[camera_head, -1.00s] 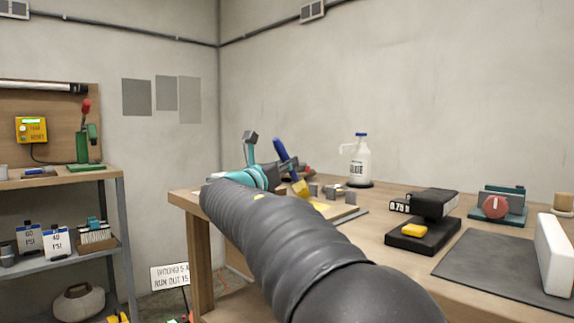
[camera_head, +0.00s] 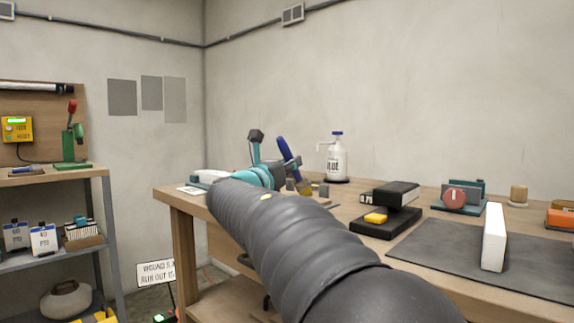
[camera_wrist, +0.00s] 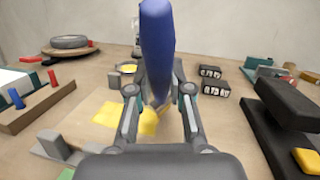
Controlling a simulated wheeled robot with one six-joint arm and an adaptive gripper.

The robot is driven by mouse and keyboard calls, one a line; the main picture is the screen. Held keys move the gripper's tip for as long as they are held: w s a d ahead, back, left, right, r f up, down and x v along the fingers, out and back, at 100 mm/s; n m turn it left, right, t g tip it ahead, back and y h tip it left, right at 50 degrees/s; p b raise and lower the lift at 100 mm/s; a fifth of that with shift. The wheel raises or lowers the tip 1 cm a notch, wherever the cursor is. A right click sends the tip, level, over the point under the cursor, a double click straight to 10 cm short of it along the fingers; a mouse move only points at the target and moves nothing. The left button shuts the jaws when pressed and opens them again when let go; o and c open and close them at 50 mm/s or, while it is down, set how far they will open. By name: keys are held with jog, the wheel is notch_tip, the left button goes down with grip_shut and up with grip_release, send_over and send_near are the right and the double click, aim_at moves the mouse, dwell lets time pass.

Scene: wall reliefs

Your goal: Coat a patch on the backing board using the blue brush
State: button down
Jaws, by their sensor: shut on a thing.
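My gripper (camera_wrist: 160,98) is shut on the blue brush (camera_wrist: 158,40), whose handle points up and tilts in the head view (camera_head: 287,150). The brush's yellowish tip shows low beside the gripper in the head view. In the wrist view the tip is largely hidden behind the handle and fingers. Below lies a pale, thin board (camera_wrist: 75,122), seemingly the backing board, with a yellow patch (camera_wrist: 108,114) on it. More yellow shows right under the gripper; I cannot tell whether the tip touches there. A small pot with yellow contents (camera_wrist: 126,69) stands beyond.
A white glue bottle (camera_head: 337,160) stands at the back of the bench. A black device with a yellow button (camera_head: 376,217), a grey mat (camera_head: 440,260) and a white block (camera_head: 494,238) are to the right. Grey blocks (camera_wrist: 53,145) stand near the board. Small black number blocks (camera_wrist: 215,88) are right of the gripper.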

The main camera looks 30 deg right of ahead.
jog(key=shift+s+r+p, duration=0.1)
jog(key=shift+r+p, duration=3.3)
jog(key=shift+r, duration=0.65)
jog(key=shift+d, duration=0.1)
